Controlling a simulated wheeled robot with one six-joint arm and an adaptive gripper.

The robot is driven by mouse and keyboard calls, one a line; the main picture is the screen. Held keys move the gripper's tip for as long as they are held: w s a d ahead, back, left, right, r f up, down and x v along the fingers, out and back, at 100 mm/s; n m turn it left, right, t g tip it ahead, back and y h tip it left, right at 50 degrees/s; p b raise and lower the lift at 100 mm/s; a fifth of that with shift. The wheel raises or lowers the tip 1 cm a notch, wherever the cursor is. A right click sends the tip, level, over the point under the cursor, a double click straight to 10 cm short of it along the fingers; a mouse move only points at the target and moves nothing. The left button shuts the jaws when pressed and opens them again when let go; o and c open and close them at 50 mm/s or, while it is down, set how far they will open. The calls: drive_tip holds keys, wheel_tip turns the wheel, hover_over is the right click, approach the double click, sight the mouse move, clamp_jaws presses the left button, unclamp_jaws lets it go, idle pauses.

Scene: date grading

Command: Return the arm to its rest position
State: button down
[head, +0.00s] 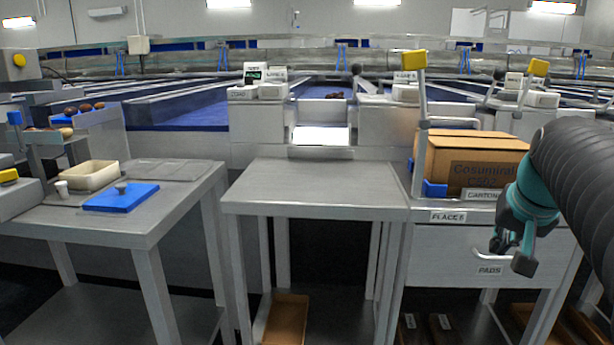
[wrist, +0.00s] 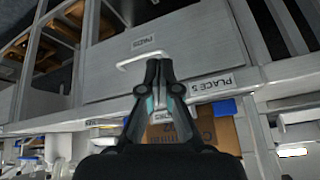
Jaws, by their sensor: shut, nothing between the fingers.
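My gripper (head: 511,256) hangs at the right side of the head view, in front of the drawer (head: 447,254) labelled PADS. In the wrist view my gripper (wrist: 158,66) points toward the white drawer handle (wrist: 142,58), with its fingertips close together and nothing between them. I cannot tell whether the fingertips touch the handle. The drawer looks shut. My arm comes in from the right edge of the head view and covers part of the right side.
A cardboard carton (head: 470,155) stands on the counter above the drawer. The middle table (head: 315,188) is bare. The left table (head: 190,208) holds a blue lid (head: 121,198) and a beige tray (head: 90,184). An orange-brown tray (head: 287,318) lies below the middle table.

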drive_tip(key=s+a+f+n+y, duration=0.1)
drive_tip(key=s+a+f+n, duration=0.2)
drive_tip(key=s+a+f, duration=0.3)
drive_tip(key=s+a+f+n+y, duration=0.1)
drive_tip(key=s+a+f+n, duration=0.1)
drive_tip(key=s+a+f, duration=0.4)
drive_tip(key=shift+s+a+f+n, duration=0.4)
drive_tip(key=shift+a+f, duration=1.05)
drive_tip(key=shift+a, duration=1.95)
